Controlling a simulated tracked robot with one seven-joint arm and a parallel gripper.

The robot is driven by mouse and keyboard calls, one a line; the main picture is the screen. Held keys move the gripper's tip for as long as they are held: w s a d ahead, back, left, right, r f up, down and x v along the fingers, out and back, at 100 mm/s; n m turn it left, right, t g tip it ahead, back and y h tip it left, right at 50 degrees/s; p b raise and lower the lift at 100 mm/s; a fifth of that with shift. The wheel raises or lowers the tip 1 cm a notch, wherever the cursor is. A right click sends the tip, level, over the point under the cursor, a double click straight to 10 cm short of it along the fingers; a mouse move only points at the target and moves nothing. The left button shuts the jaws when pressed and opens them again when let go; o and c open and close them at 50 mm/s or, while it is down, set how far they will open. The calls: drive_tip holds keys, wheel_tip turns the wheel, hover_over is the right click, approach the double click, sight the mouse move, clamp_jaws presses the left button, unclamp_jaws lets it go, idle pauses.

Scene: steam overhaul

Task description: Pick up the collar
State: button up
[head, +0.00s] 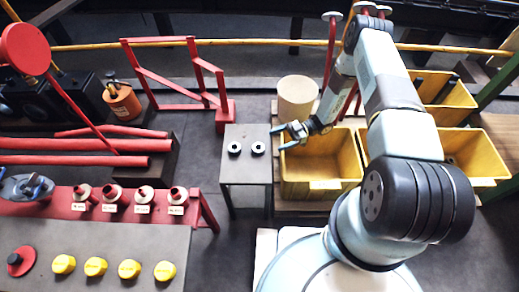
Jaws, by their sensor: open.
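The grey table (245,171) has bare room in front of the rings. Yellow bins (312,187) stand to its right, a beige cylinder (297,95) behind. A red bench (120,212) with several labelled fittings and yellow caps (129,269) is at left. A red frame (224,115) stands behind.

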sight(255, 148)
drive_tip(key=x, duration=1)
drive_tip(key=shift+s+r, duration=0.15)
drive_tip(key=c, duration=1.4)
drive_tip(key=shift+c, duration=0.2)
drive_tip(key=shift+r, duration=0.15)
